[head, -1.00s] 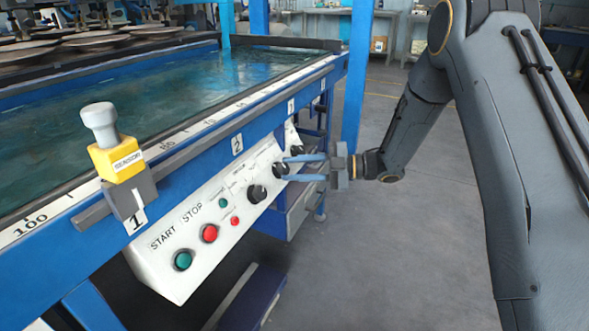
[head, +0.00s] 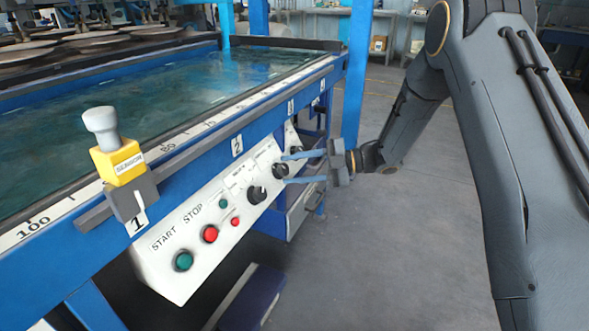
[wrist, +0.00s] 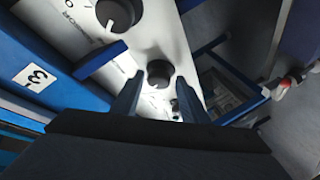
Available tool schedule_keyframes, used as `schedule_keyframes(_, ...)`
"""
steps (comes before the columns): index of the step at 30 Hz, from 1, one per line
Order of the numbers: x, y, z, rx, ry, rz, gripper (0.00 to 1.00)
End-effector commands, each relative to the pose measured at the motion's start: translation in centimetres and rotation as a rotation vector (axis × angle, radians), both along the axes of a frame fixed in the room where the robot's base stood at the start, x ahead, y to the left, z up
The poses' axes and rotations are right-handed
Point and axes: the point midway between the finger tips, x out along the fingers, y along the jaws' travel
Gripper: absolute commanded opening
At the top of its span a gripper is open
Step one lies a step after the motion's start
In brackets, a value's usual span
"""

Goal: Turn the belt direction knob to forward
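Several black knobs sit on the white sloped control panel (head: 190,250). In the head view one is near the middle (head: 256,195), and another (head: 279,170) is farther along, beside my gripper (head: 285,169). My gripper's blue fingers are open and point at this farther knob. In the wrist view the same knob (wrist: 158,73) appears between the fingertips, with a gap on each side; contact cannot be seen. A larger-looking knob (wrist: 115,14) with a white pointer line is at the top. The labels are too small to tell which knob is belt direction.
Green (head: 183,261) and red (head: 210,233) buttons are at the panel's near end, marked START and STOP. A yellow sensor block (head: 118,160) sits on the blue table rail (head: 60,235). The floor (head: 400,250) to the right is clear.

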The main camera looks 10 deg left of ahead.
Motion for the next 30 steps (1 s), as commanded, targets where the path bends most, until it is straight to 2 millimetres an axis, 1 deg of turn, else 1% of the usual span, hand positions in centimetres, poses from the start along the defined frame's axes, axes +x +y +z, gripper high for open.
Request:
schedule_keyframes(8, 0.1, 0.0, 0.1, 0.001, 0.0, -0.002, 0.48)
schedule_keyframes(11, 0.1, -0.4, 0.1, 0.001, -0.001, -0.003, 0.48)
schedule_keyframes(14, 0.2, -1.4, 0.4, 0.001, -0.001, -0.005, 0.48)
schedule_keyframes(21, 0.5, -5.3, 1.1, 0.001, -0.001, -0.004, 0.48)
schedule_keyframes(24, 0.6, -6.5, 1.2, 0.001, -0.001, -0.004, 0.48)
schedule_keyframes(27, 0.6, -7.3, 1.3, 0.001, -0.001, -0.002, 0.48)
schedule_keyframes(30, 0.6, -7.6, 1.4, 0.001, 0.0, -0.001, 0.48)
